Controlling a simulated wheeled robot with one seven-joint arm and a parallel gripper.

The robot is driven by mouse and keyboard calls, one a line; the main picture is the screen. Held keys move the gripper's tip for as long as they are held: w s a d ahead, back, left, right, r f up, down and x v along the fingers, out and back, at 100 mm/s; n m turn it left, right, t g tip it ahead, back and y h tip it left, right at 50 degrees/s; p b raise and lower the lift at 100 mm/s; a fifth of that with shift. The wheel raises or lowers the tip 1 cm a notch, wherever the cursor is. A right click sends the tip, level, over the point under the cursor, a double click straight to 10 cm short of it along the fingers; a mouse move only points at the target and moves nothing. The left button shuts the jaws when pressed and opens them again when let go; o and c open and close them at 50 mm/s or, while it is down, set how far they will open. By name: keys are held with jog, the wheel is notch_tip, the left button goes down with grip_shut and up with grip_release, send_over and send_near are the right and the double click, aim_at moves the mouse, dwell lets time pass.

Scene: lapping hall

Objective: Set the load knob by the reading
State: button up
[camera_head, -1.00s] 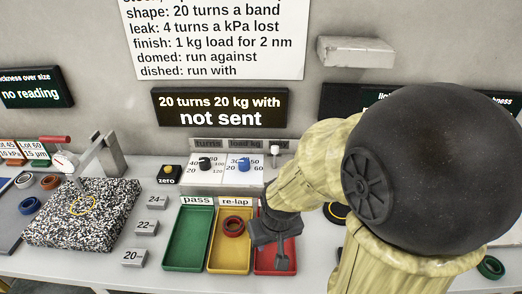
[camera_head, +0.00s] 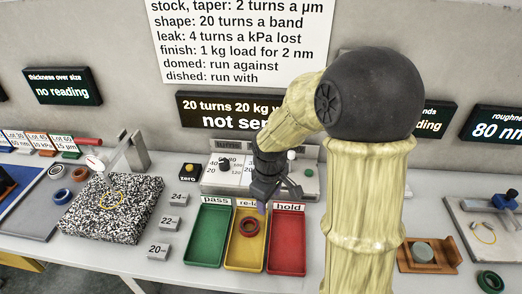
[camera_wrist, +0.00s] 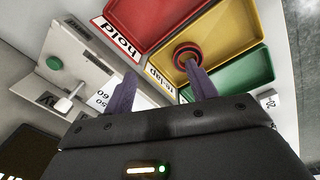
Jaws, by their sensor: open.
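The control panel (camera_head: 211,183) stands at the back of the bench, with a black turns knob (camera_head: 225,164) on its left dial. The load dial and its blue knob are hidden behind my gripper (camera_head: 279,200) in the head view. My gripper is open and empty, in front of the panel above the trays. In the wrist view, its two fingers (camera_wrist: 160,84) stand apart, with part of a dial scale showing beyond the left one. The display (camera_head: 222,113) reads "20 turns 20 kg", partly covered, with "not sent" below. The roughness display (camera_head: 500,126) reads 80 nm.
Green (camera_head: 209,238), yellow (camera_head: 245,258) and red (camera_head: 287,243) trays lie before the panel; a dark red ring (camera_head: 249,228) is in the yellow one. A white lever (camera_wrist: 65,103) and green button (camera_wrist: 54,62) are on the panel. The wall chart (camera_head: 240,40) says 1 kg per 2 nm finish.

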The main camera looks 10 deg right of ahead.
jog(key=w+d+r+n+p, duration=0.1)
jog(key=w+r+n+p, duration=0.4)
jog(key=w+n+p, duration=0.2)
jog(key=w+d+r+n+g+p, duration=0.1)
jog(key=w+r+n+p, duration=0.5)
jog(key=w, duration=0.6)
jog(key=shift+w+r+n+p, duration=0.3)
jog(key=shift+n+p, duration=0.5)
jog(key=shift+p, duration=0.25)
jog(key=shift+f, duration=0.1)
notch_tip(320, 180, down, 17)
jog(key=p, duration=0.4)
jog(key=shift+f, duration=0.1)
jog(key=c, duration=1)
